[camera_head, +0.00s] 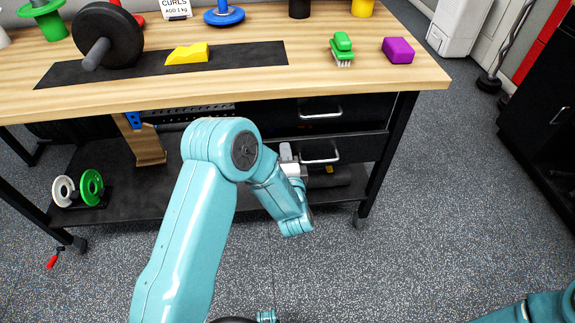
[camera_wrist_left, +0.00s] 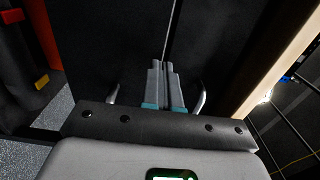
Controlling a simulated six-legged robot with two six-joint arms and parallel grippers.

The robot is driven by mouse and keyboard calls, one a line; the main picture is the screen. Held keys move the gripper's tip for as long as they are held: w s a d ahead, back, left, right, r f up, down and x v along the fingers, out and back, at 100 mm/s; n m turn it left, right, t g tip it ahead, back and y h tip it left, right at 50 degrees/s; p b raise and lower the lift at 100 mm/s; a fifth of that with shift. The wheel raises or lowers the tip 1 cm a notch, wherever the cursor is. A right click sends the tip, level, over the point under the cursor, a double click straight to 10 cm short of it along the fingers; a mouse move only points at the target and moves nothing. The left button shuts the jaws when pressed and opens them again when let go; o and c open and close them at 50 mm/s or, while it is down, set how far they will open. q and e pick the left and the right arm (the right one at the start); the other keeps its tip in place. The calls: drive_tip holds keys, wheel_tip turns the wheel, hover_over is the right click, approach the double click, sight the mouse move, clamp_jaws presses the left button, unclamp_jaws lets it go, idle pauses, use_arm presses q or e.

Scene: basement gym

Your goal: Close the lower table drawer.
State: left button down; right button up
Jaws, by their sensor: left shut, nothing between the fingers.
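The lower drawer (camera_head: 350,149) is a dark front with a silver bar handle (camera_head: 320,159), under the right side of the workbench. The upper drawer (camera_head: 362,113), with its own silver handle (camera_head: 320,113), sits above it. I cannot tell how far the lower drawer stands out. My left gripper (camera_head: 286,150) is at the left end of the lower handle, partly hidden by its own wrist. In the left wrist view its grey fingers (camera_wrist_left: 166,75) are shut and empty, pointing at the dark fronts between two handle ends. Whether they touch is unclear. My right gripper is out of view.
The wooden benchtop (camera_head: 240,88) overhangs the drawers and carries a dumbbell (camera_head: 106,38), a green brush (camera_head: 342,45) and a purple block (camera_head: 398,50). A black bench leg (camera_head: 388,150) stands right of the drawers. The floor (camera_head: 440,200) to the right is clear.

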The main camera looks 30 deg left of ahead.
sight(283, 139)
use_arm(q)
drive_tip(key=shift+w+a, duration=0.3)
drive_tip(key=shift+w, duration=0.1)
drive_tip(key=b+x, duration=0.1)
drive_tip(key=x, duration=0.3)
drive_tip(key=shift+w+a+f, duration=0.15)
drive_tip(key=shift+w, duration=0.05)
drive_tip(key=shift+w+a+r, duration=0.1)
drive_tip(key=shift+a+r, duration=0.05)
drive_tip(key=shift+r, duration=0.3)
drive_tip(key=shift+f, duration=0.1)
